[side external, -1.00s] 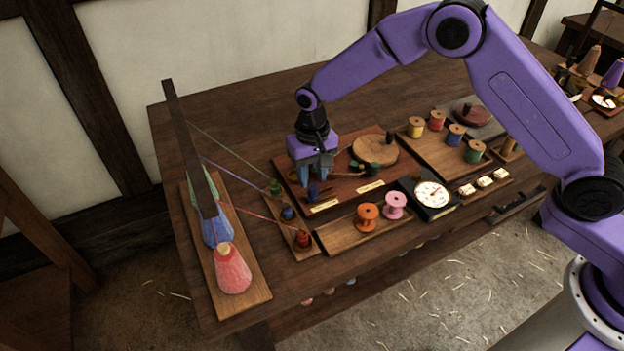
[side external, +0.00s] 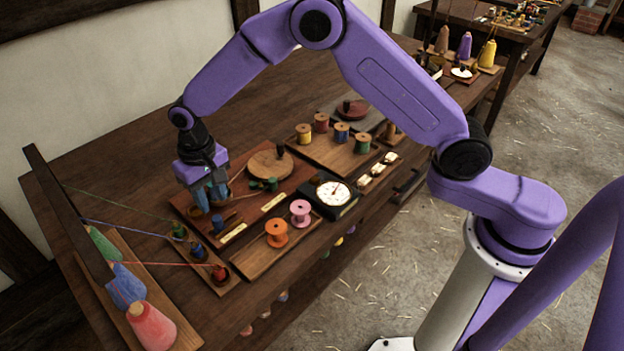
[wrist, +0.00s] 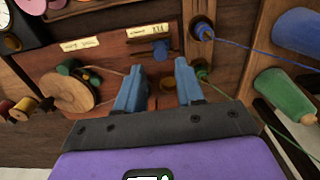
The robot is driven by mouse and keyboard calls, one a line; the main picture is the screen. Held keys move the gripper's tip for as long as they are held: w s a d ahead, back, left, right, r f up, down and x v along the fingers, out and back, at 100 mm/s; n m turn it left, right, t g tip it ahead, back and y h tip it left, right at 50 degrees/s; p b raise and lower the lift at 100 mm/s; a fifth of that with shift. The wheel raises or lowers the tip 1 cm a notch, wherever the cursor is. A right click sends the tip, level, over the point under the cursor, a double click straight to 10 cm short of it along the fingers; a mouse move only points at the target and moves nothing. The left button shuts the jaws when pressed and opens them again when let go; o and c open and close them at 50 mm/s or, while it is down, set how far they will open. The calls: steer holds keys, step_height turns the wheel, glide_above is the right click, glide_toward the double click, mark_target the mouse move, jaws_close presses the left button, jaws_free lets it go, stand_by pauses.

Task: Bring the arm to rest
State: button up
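My gripper (side external: 210,194) has blue fingers pointing down, low over the left end of a reddish-brown board (side external: 240,205). In the wrist view my gripper (wrist: 158,85) has its fingers apart, with nothing seen held between them. A brownish peg (wrist: 167,84) shows in the gap, beyond the fingertips; I cannot tell whether a finger touches it. A blue piece (side external: 217,223) stands on the board just in front of the gripper and also shows in the wrist view (wrist: 160,50). A round wooden disc (side external: 270,165) with a dark knob lies right of the gripper.
Three coloured threads run from a dark upright bar (side external: 68,210) to small spools (side external: 198,250) left of the board. Cones (side external: 150,325) stand at the near left. Orange (side external: 276,233) and pink (side external: 300,212) spools and a dial (side external: 333,192) lie in front.

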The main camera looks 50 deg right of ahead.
steer(key=s+d+r+n, duration=0.3)
steer(key=s+r, duration=0.4)
steer(key=s, duration=0.1)
steer(key=s+d+r+n, duration=0.2)
steer(key=s+d+n, duration=0.2)
steer(key=s+d, duration=0.5)
steer(key=s+d+r+n, duration=0.3)
steer(key=s+d, duration=0.7)
steer(key=s, duration=0.7)
steer(key=shift+r+n, duration=0.25)
steer(key=shift+n, duration=0.85)
